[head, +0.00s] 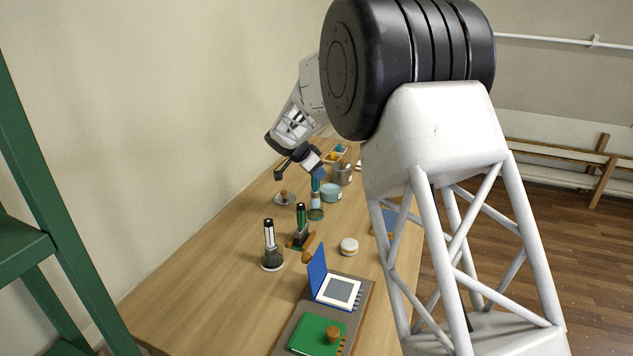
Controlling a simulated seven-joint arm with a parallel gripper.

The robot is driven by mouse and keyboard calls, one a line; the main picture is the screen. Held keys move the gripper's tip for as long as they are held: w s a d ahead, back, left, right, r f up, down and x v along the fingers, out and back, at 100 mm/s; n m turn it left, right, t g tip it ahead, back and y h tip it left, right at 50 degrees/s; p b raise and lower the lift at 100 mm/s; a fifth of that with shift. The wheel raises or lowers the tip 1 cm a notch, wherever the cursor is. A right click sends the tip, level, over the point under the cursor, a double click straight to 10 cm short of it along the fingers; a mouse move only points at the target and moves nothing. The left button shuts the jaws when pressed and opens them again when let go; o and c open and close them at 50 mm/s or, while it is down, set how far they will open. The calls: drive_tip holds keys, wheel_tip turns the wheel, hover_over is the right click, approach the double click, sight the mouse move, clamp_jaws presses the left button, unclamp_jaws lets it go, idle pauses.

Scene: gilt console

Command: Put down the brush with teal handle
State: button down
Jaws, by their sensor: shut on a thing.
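My gripper (312,168) is over the far half of the wooden table, pointing down, its dark fingers partly seen from the side. It is shut on the brush with teal handle (316,184), which hangs roughly upright beneath it. The brush's lower end is at a small clear greenish jar (316,214). I cannot tell whether it is inside the jar or in front of or behind it, nor whether it touches anything.
On the wooden table (190,290) stand a clear jar with a black-and-white tool (270,246), a dark green upright item (301,226), a round white tin (349,246), a teal bowl (331,192) and a metal pot (343,174).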

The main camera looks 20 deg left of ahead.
drive_tip(key=shift+f, duration=1.75)
drive_tip(key=c, duration=0.9)
unclamp_jaws()
drive_tip(key=shift+c, duration=0.2)
drive_tip(key=v, duration=1.2)
